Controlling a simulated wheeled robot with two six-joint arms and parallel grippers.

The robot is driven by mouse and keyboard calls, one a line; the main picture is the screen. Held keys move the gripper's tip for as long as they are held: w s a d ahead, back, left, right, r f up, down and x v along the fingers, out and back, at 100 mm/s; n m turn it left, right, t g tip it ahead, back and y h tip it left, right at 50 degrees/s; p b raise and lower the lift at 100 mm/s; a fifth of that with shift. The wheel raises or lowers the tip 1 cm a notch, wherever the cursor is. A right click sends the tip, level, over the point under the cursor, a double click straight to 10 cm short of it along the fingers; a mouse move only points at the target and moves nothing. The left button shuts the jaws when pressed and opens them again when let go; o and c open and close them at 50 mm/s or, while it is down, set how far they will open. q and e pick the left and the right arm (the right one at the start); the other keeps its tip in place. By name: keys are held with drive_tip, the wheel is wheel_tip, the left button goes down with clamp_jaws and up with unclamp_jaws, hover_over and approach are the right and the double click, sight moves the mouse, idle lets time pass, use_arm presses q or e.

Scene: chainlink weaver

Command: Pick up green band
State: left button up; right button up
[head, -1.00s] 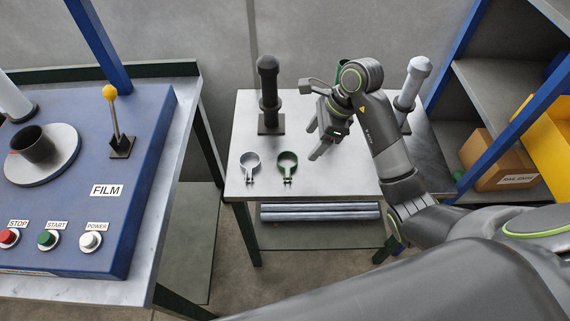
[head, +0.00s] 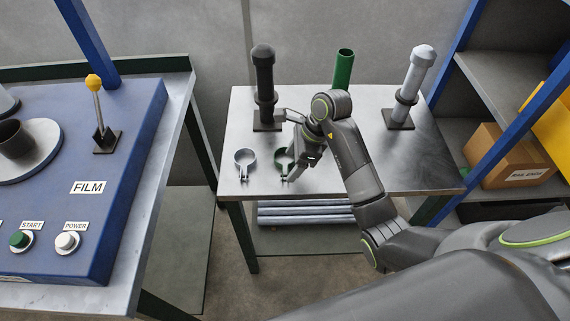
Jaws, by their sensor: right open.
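The green band (head: 279,161) is a dark green ring with a small clamp tab at its front, lying on the metal table near its front edge. My right gripper (head: 285,147) is open and empty, reaching in from the right. It is over and beside the green band, with one finger pointing down across the band's right side and hiding part of it. I cannot tell whether that finger touches the band. My left gripper is not in view.
A black post (head: 264,80), a green tube (head: 343,69) and a grey post (head: 415,80) stand behind on the table (head: 400,160). A blue FILM machine (head: 125,165) is left; shelves with a cardboard box (head: 505,160) are right.

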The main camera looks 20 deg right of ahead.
sight(287, 171)
drive_tip(key=shift+x, duration=1.9)
drive_tip(key=shift+d, duration=0.2)
drive_tip(key=c, duration=1.1)
drive_tip(key=shift+o, duration=0.2)
wheel_tip(287, 171, up, 10)
drive_tip(key=p, duration=0.2)
